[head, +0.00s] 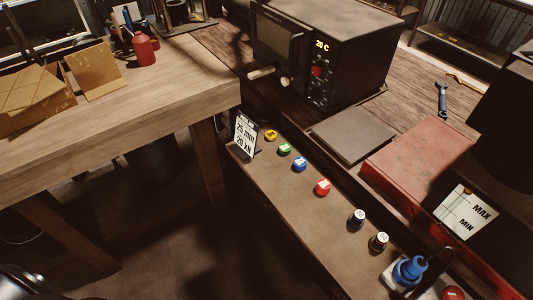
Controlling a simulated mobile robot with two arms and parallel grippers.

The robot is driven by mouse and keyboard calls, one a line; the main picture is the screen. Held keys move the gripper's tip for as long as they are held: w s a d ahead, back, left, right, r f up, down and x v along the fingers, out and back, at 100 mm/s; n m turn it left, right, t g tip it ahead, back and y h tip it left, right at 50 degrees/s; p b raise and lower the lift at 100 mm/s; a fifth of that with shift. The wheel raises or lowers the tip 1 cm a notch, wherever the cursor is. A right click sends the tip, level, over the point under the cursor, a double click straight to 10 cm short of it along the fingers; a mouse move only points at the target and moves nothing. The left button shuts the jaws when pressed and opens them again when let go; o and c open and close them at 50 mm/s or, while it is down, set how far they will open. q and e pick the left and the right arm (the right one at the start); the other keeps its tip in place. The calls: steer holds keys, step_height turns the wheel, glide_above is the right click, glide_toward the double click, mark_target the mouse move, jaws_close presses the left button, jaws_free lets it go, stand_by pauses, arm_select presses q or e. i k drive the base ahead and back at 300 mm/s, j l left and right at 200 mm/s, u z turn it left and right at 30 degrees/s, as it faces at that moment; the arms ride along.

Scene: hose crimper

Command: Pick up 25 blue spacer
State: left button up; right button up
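A small blue spacer (299,164) with a white label on top stands on the narrow brown shelf (310,228) in the head view. Its label is too small to read. It is in a row between a green spacer (285,150) and a red spacer (322,187). A yellow spacer (271,136) stands at the row's far end. Nothing touches the blue spacer, and it is uncovered.
Two dark pieces with pale tops (357,219) stand nearer on the shelf, before a blue plug (410,270). A sign card (245,134) stands at the far end. A grey plate (352,134) and red machine block (425,165) lie to the right. A wooden table (120,115) is at left.

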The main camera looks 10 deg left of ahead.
mark_target(300, 162)
steer(key=u, duration=0.15)
steer(key=k+l+z, duration=0.75)
